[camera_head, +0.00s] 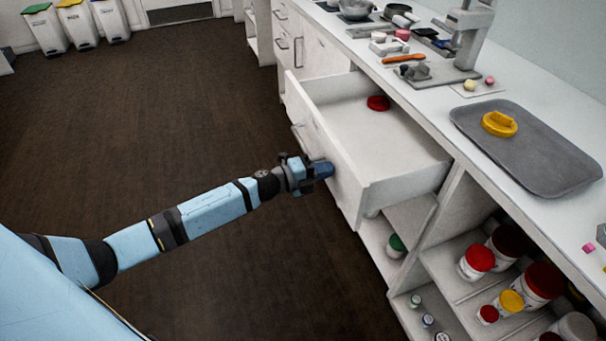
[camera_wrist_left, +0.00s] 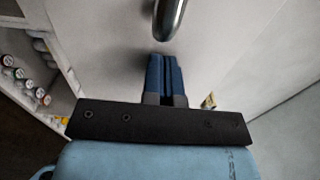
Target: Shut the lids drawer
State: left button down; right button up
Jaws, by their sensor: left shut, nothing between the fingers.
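The lids drawer (camera_head: 345,170) is pulled out from under the counter. A red lid (camera_head: 378,103) lies inside it near the back, and the rest of its floor looks bare. My left gripper (camera_head: 325,170) is shut and empty at the drawer's front panel. In the left wrist view its blue fingers (camera_wrist_left: 166,72) are together, pointing at the white front (camera_wrist_left: 110,50), just below a metal handle (camera_wrist_left: 168,18). I cannot tell whether the fingertips touch the panel. My right gripper is not in view.
The counter (camera_head: 430,100) holds a grey tray (camera_head: 540,160) with a yellow lid (camera_head: 499,124), and a press stand (camera_head: 468,40). Open shelves below hold several jars, including a red-lidded one (camera_head: 480,258). Colored-lid bins (camera_head: 78,20) stand at the far left. The dark floor (camera_head: 150,120) before the drawer is clear.

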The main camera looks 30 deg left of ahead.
pick_arm(q)
jog(key=b, duration=0.5)
send_over(401, 165)
jog(key=shift+s+a+f, duration=0.1)
jog(key=shift+s+a, duration=0.15)
jog(key=shift+s, duration=0.05)
jog(key=shift+w+d, duration=0.3)
jog(key=shift+w, duration=0.1)
jog(key=shift+r+b, duration=0.3)
jog(key=shift+r, duration=0.05)
